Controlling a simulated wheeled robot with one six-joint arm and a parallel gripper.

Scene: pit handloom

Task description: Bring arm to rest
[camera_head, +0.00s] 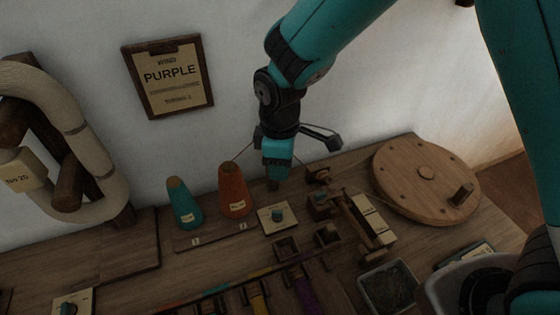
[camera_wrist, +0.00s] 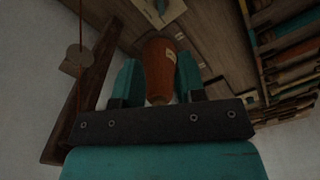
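My gripper (camera_head: 277,184) hangs pointing down above the bench, just right of an orange cone (camera_head: 233,194) in the head view. In the wrist view its two teal fingers (camera_wrist: 157,82) stand apart, with the orange cone (camera_wrist: 159,65) visible through the gap. In the head view that cone stands upright on its board, apart from the gripper, so the gripper looks open and empty. The fingertips are small and dark in the head view; whether they touch anything below is unclear.
A teal cone (camera_head: 184,206) stands left of the orange one. A wall sign (camera_head: 168,76) reads PURPLE.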

